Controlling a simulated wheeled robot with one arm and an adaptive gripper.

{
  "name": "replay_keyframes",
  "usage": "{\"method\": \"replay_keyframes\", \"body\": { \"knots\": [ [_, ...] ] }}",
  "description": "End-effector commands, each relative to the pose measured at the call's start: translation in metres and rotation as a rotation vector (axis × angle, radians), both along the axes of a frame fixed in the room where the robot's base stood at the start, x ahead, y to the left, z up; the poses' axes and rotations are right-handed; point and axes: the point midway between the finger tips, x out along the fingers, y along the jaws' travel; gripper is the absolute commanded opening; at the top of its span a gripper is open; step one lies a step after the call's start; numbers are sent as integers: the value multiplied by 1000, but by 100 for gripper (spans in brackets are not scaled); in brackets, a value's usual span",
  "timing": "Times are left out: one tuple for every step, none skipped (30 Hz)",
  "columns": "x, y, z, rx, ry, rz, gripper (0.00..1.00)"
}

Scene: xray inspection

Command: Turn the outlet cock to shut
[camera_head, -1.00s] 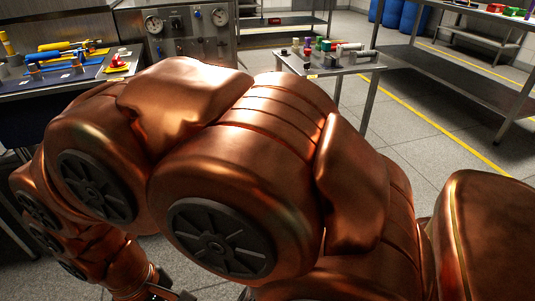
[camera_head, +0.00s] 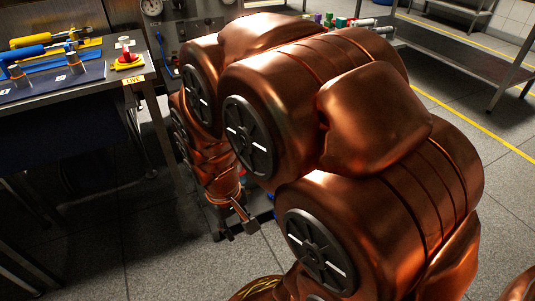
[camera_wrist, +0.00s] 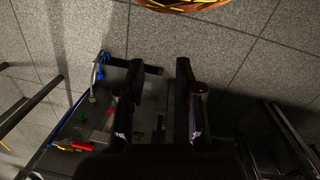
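My gripper (camera_wrist: 160,78) is open, with two dark fingers apart and nothing seen between them in the wrist view. In the head view only its end (camera_head: 245,222) shows, low below my arm and above the floor. A steel panel (camera_head: 205,22) with a round gauge (camera_head: 151,6) stands at the top, partly behind my arm. My gripper is well apart from the panel. I cannot make out which part is the outlet cock; my arm hides much of the panel.
A bench (camera_head: 75,92) at the left carries blue and yellow tools and a red-and-yellow device (camera_head: 127,56). A steel table (camera_head: 455,55) stands at the right. In the wrist view, a low dark surface with a blue part (camera_wrist: 100,70) lies left of my fingers. Floor is open at lower left.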

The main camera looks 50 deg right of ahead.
Motion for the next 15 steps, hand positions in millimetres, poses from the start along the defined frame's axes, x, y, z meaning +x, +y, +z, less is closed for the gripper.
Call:
{"method": "replay_keyframes", "body": {
  "knots": [
    [18,-18,-14,-24,-35,-26,35],
    [31,-29,-19,-39,-69,-36,35],
    [47,-43,-27,-59,-106,-48,35],
    [58,-54,-33,-74,-132,-54,35],
    [69,-65,-37,-90,-165,-62,35],
    [83,-79,-45,-109,-200,-69,35],
    [93,-90,-50,-124,-227,-72,35],
    [104,-101,-55,-139,-258,-76,35],
    [116,-115,-62,-158,-293,-80,35],
    [126,-126,-67,-171,-321,-80,35],
    [134,-137,-72,-184,-347,-81,35],
    [145,-150,-78,-200,-384,-82,35],
    [154,-161,-83,-213,-413,-82,35],
    [161,-171,-89,-223,-436,-82,35],
    [171,-184,-95,-238,-474,-79,35]
  ]
}}
